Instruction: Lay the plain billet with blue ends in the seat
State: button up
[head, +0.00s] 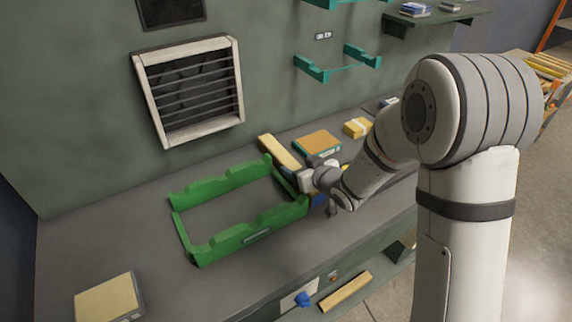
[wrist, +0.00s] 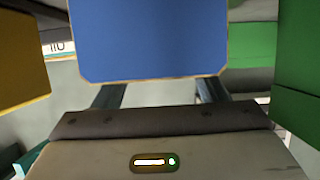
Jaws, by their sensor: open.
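The green seat (head: 208,251) is a frame with notched sides lying on the bench, with nothing laid across its middle. A pale billet (head: 279,151) lies beside the seat's right end and runs under my gripper (head: 317,184). A blue patch (head: 318,201) shows just below the gripper, seemingly the billet's near end. In the wrist view a blue end face (wrist: 150,40) fills the top middle, in front of my fingers. My gripper (wrist: 158,93) is open, with a finger toward each side of the blue block. Contact cannot be told.
A yellow block (wrist: 20,62) is close on the left in the wrist view, and green seat parts (wrist: 297,60) are close on the right. A teal-edged box (head: 318,143) and yellow pack (head: 358,128) stand behind.

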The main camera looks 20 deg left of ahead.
aim_at(291, 163)
jog(key=shift+x, duration=1.95)
jog(key=shift+s+f, duration=0.1)
jog(key=shift+c, duration=0.3)
jog(key=c, duration=1.2)
grip_shut()
